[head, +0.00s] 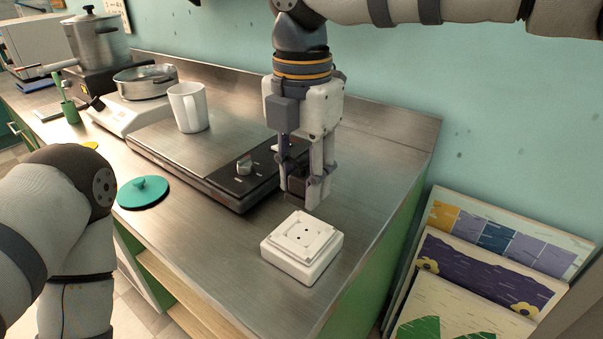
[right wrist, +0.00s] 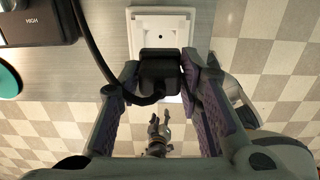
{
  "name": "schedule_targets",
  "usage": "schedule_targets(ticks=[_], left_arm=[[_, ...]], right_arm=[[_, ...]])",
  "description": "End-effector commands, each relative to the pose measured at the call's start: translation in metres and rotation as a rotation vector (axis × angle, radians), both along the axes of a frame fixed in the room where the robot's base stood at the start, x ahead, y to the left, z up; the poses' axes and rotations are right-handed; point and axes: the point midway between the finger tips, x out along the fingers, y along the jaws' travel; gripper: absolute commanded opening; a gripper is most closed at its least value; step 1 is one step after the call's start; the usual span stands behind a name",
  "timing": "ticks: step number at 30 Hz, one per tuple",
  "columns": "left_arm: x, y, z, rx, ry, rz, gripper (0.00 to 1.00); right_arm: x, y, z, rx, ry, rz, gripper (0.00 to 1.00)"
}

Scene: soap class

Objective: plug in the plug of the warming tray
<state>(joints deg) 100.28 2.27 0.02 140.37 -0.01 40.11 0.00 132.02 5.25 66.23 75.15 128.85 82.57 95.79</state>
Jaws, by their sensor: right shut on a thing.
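The warming tray (head: 185,150) is a flat steel plate on the counter with a black control panel (head: 243,178) and knob. My right gripper (head: 308,198) is shut on the black plug (right wrist: 160,72), pointing down, with the plug held between both fingers. In the head view the plug (head: 296,186) is partly hidden by the fingers. The white socket box (head: 290,267) sits on the counter below and in front of the gripper, apart from the plug. The plug covers part of the socket box (right wrist: 128,20) in the right wrist view. My left gripper is out of the head view.
The black cord (right wrist: 92,45) runs from the plug past the left finger. A white mug (head: 187,108) stands on the tray. A teal lid (head: 143,192) lies near the counter's front edge. Pots stand further left. Picture boards (head: 480,270) lean beyond the counter's right end.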

Motion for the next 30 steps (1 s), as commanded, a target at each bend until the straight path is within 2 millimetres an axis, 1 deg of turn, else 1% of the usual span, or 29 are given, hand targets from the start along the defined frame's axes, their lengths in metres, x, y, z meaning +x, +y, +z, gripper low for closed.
schedule_targets(ticks=[14,17,23,27,30], left_arm=[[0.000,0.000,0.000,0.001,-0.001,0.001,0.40],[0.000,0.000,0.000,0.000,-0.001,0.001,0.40],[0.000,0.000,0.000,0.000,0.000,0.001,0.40],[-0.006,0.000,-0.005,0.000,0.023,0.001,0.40],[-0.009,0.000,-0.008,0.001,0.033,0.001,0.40]], right_arm=[[0.000,0.000,-0.003,-0.001,0.002,-0.001,0.08],[0.000,-0.001,-0.009,-0.002,0.003,-0.001,0.08],[0.000,0.000,-0.029,-0.001,0.002,0.000,0.08],[0.000,0.000,-0.046,-0.002,0.006,0.000,0.08],[0.000,-0.001,-0.053,-0.003,0.007,0.000,0.08]])
